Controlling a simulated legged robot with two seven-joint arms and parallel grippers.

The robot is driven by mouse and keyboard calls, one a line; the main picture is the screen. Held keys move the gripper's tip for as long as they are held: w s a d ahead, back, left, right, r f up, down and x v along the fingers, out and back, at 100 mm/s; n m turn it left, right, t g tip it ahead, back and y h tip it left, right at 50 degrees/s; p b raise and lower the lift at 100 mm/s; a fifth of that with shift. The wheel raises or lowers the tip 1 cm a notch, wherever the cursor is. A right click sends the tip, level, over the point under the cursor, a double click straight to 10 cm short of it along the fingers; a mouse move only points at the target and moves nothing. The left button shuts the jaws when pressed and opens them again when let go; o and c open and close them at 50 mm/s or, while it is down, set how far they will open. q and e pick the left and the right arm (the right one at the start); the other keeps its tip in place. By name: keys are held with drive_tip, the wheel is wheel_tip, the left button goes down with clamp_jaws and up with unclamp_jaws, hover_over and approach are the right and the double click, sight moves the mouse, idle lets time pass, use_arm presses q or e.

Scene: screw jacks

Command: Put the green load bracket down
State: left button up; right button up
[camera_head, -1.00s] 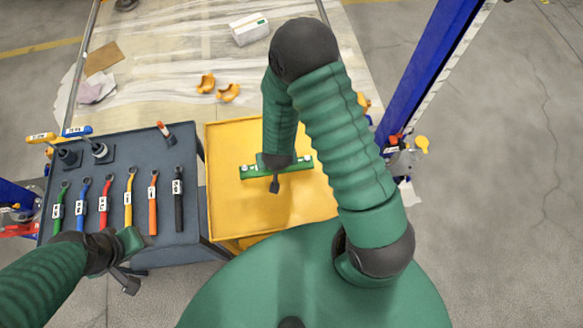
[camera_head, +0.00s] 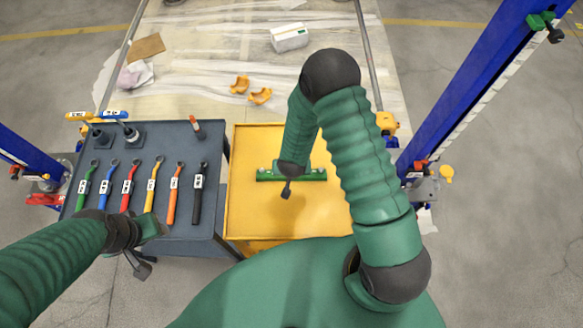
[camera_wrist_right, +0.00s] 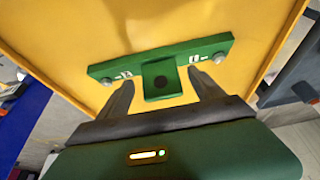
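The green load bracket (camera_head: 318,175) is a bar with a light round knob near each end. It appears to lie on the yellow tray (camera_head: 245,222), left of its middle. In the right wrist view the bracket (camera_wrist_right: 212,48) spans the picture, with a square tab and dark hole at its middle. My right gripper (camera_wrist_right: 160,88) is open, one finger on each side of that tab, with visible gaps. In the head view my right gripper (camera_head: 287,188) is partly hidden by its own arm. My left gripper (camera_head: 141,266) is by the grey table's front edge; its fingers are unclear.
Several coloured wrenches (camera_head: 152,185) lie on the grey table (camera_head: 210,225), left of the tray. Blue posts (camera_head: 470,85) stand at both sides. Two orange pieces (camera_head: 260,96) and a white box (camera_head: 289,37) lie behind the tray. The tray's right part looks clear.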

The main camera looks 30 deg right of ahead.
drive_tip(key=shift+a+r, duration=0.1)
drive_tip(key=s+a+r+n+y+p, duration=0.1)
drive_tip(key=s+a+r, duration=0.1)
drive_tip(key=r, duration=0.7)
drive_tip(key=s+a+r+n+y+p, duration=0.1)
drive_tip(key=s+a+r, duration=0.1)
drive_tip(key=r, duration=0.6)
drive_tip(key=s+d+r+n+g, duration=0.1)
drive_tip(key=s+d+r+n, duration=0.1)
drive_tip(key=s+r, duration=0.4)
drive_tip(key=shift+s+d+r+n, duration=0.25)
drive_tip(key=shift+r+n, duration=0.35)
drive_tip(key=shift+r, duration=0.15)
drive_tip(key=shift+s, duration=0.15)
